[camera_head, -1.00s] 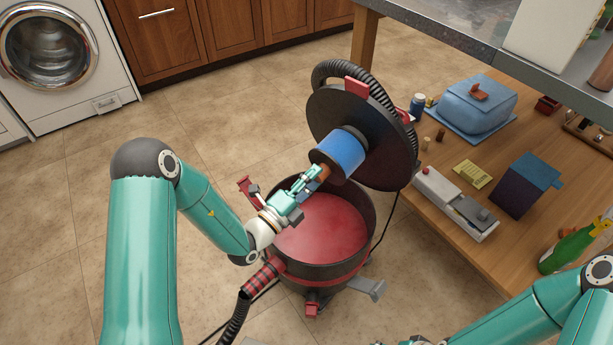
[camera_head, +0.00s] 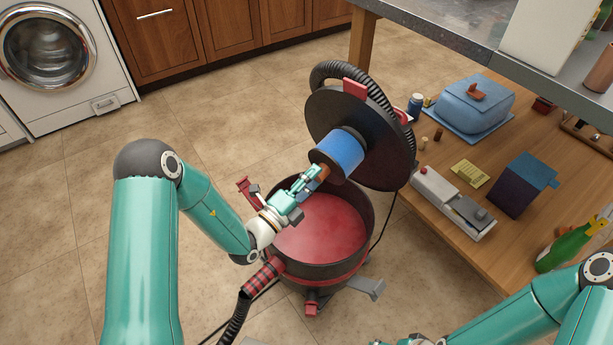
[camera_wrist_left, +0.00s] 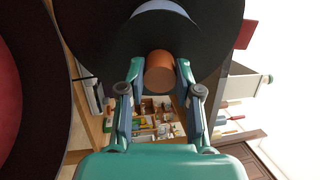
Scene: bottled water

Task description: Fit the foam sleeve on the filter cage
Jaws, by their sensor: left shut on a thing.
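The blue foam sleeve (camera_head: 341,150) is around the filter cage under the tilted black lid (camera_head: 380,125) of the drum. A pale band shows between sleeve and lid. The cage itself is mostly hidden. An orange-brown cylindrical grip (camera_wrist_left: 160,72) stands out from the dark end of the sleeve. My left gripper (camera_head: 317,177) is shut on this grip, its fingers (camera_wrist_left: 160,95) on either side in the left wrist view. My right arm reaches in at lower right; only small teal parts near the bottom edge may be its gripper.
The open drum (camera_head: 320,230), red inside, stands on the tiled floor below the gripper. A ribbed hose (camera_head: 240,310) joins its front. A low wooden shelf (camera_head: 440,230) at right holds a blue box (camera_head: 523,184), a grey-white case (camera_head: 455,203) and a green bottle (camera_head: 568,246). Floor at left is clear.

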